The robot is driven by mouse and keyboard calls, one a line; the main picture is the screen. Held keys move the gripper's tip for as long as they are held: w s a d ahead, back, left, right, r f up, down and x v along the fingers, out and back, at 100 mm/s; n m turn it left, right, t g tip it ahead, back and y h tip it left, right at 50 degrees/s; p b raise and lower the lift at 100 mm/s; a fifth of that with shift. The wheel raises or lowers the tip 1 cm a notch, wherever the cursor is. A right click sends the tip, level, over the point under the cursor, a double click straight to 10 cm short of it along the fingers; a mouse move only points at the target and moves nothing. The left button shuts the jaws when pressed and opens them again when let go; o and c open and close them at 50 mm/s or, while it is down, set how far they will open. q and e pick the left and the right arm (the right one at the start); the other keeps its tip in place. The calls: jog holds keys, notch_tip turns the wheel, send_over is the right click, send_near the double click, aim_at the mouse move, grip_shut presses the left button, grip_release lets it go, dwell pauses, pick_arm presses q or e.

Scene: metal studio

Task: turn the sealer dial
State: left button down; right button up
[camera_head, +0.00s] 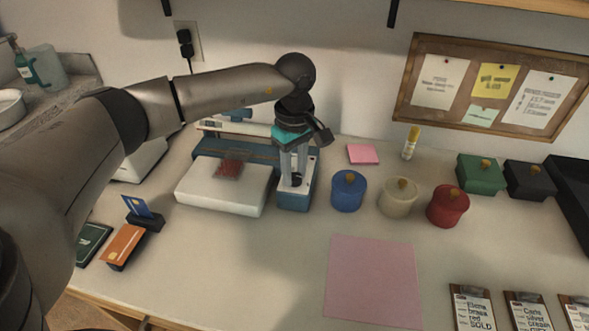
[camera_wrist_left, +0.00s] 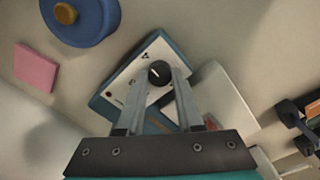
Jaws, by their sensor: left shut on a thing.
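The sealer (camera_head: 236,150) is a blue machine with a white panel, standing near the back wall, with a white platform (camera_head: 222,194) in front of its left part. Its black dial (camera_wrist_left: 160,72) has a white pointer line and sits on the white panel in the left wrist view. My left gripper (camera_head: 296,178) points down over the panel and is shut on the dial, one finger on each side. In the head view the fingers partly hide the dial. My right gripper is not in view.
A blue lidded pot (camera_head: 348,192) stands close to the right of the sealer, with cream (camera_head: 397,199) and red (camera_head: 447,207) pots beyond. A small red packet (camera_head: 231,167) lies on the white platform.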

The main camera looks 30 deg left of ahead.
pick_arm(q)
jog(key=c, duration=0.5)
grip_release()
jog(key=shift+c, duration=0.2)
